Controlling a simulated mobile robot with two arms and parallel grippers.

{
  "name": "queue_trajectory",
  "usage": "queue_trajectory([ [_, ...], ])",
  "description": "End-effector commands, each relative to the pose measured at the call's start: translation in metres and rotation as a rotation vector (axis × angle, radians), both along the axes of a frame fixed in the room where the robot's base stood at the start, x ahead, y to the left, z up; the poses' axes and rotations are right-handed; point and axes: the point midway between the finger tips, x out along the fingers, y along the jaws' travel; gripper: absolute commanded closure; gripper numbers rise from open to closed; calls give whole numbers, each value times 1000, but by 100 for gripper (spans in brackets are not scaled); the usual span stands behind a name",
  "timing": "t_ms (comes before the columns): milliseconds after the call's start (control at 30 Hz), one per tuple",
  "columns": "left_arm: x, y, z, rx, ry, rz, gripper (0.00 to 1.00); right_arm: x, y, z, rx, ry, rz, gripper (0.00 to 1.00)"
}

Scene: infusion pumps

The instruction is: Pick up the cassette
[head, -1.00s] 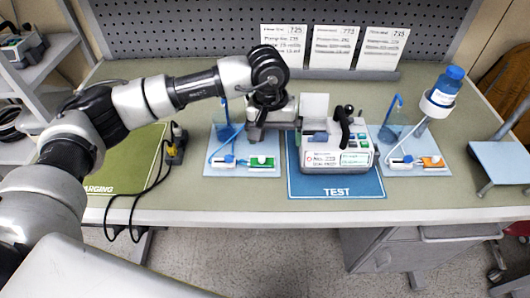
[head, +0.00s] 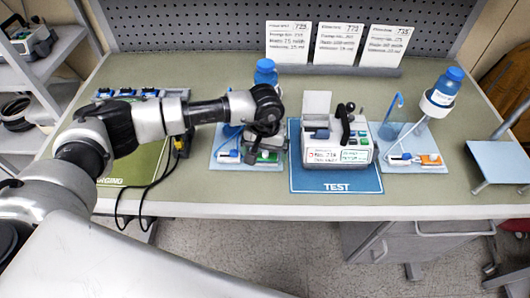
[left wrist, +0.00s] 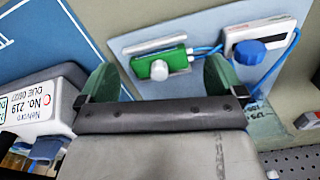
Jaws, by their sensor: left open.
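A cassette with a green face (head: 270,155) lies on the left light-blue tray (head: 219,151). My left gripper (head: 262,143) is over this tray, partly covering the cassette in the head view. Its green fingertips (left wrist: 161,76) are spread apart, with the cassette showing between and beyond them, and nothing is held. A second cassette with an orange face (head: 430,159) lies on the right tray. My right gripper is not in view.
A white pump (head: 340,150) stands on the blue TEST mat (head: 337,184), close to the right of my left gripper. A blue-capped bottle (head: 265,72) stands behind my gripper. Another bottle (head: 445,86) sits in a holder at the right. Black cables cross the green charging mat (head: 125,174).

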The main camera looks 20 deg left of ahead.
Motion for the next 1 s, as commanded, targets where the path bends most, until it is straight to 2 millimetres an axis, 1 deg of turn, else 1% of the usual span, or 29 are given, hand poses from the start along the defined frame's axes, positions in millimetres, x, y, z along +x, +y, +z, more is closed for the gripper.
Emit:
queue_trajectory([
  [233,0,0,-3,0,-1,0,3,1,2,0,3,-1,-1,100],
  [267,0,0,-3,0,-1,0,5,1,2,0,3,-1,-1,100],
  [500,0,0,-3,0,0,0,41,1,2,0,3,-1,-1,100],
  [600,0,0,-3,0,0,0,54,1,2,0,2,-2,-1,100],
  [867,0,0,-3,-1,-1,0,54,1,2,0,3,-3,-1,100],
  [1000,1,0,1,-2,-2,0,54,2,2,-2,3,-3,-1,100],
])
